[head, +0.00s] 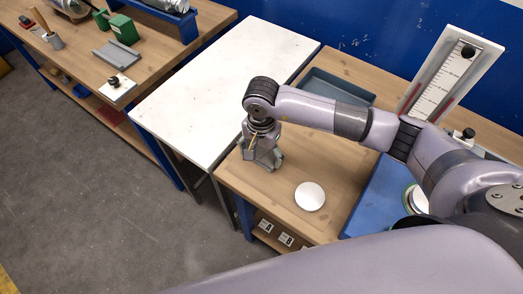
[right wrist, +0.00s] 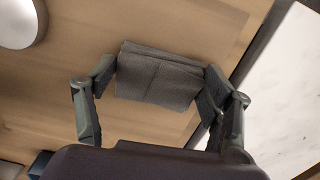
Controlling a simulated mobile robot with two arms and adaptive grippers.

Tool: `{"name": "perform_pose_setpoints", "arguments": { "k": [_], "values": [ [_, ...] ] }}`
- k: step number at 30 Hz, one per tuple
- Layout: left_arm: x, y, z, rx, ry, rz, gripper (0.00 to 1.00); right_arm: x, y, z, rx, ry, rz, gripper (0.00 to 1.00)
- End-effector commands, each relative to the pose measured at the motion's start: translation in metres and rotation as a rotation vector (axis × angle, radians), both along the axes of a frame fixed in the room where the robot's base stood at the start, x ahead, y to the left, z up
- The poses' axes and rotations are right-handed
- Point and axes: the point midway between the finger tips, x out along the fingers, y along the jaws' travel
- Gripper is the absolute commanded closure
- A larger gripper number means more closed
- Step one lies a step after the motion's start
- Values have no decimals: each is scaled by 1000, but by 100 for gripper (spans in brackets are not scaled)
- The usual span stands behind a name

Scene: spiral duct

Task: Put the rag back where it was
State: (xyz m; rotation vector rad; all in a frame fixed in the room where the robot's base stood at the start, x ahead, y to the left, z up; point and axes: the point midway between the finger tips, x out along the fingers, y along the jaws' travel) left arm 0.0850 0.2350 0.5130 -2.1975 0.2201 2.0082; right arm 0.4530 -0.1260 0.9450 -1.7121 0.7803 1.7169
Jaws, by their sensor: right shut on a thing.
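A dark grey folded rag (right wrist: 160,78) is between the fingertips of my right gripper (right wrist: 158,84) in the right wrist view. The fingers touch it on both sides, and the gripper is shut on it. In the head view my right gripper (head: 261,160) points down over the left part of the wooden bench (head: 240,186), near its edge with the white table. The rag cannot be made out there, being hidden by the gripper. I cannot tell whether the rag touches the bench top. My left gripper is not in view.
A white disc (head: 310,196) lies on the bench right of the gripper. A grey tray (head: 338,88) is behind, and a blue mat (head: 376,196) is to the right. The white table (head: 225,85) is bare. A tool bench (head: 80,75) stands far left.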

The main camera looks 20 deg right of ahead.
Motion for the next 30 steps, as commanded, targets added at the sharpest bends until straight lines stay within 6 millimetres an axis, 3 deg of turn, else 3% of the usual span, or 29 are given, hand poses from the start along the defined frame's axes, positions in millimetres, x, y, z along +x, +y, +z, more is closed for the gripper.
{"name": "perform_pose_setpoints", "arguments": {
  "k": [6,7,15,28,30],
  "values": [
    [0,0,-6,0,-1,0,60,0,0,-4,0,-1,0,52],
    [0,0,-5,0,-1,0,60,0,0,-3,0,-1,0,25],
    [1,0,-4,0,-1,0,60,0,0,-2,0,0,0,7],
    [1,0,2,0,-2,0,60,0,0,3,1,1,-1,5],
    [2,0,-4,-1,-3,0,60,1,0,6,2,-4,1,5]
  ]
}}
